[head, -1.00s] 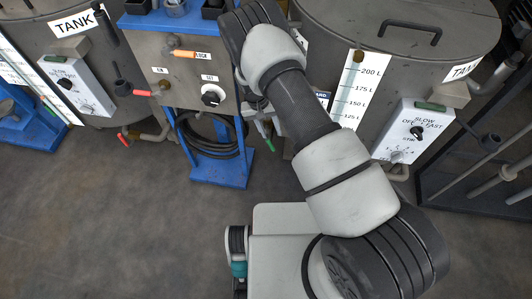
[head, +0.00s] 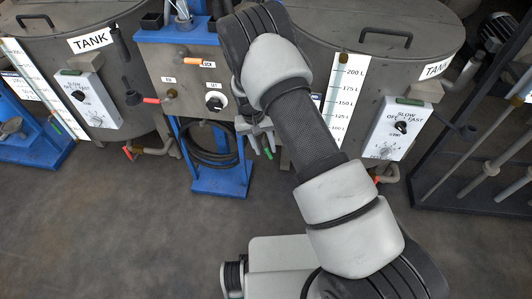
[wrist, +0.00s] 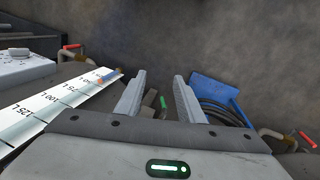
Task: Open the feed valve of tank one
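Two grey tanks stand side by side, the left tank (head: 60,50) and the right tank (head: 440,42). Both carry "TANK" labels, but I cannot read a number on either. A green valve handle (head: 267,153) shows low beside the right tank, right by my gripper (head: 260,142). In the wrist view my gripper (wrist: 159,76) is open, with a gap between its fingers. The green handle (wrist: 163,101) shows between and beyond the fingers, apart from them as far as I can tell. My arm partly hides the valve's body and pipe.
A blue stand (head: 222,180) with a switch panel (head: 185,75) and coiled black hose (head: 210,150) stands between the tanks. Red-handled valves show at the left tank (head: 128,150) and right tank (head: 376,180). A dark rack (head: 455,195) stands at right. Floor in front is clear.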

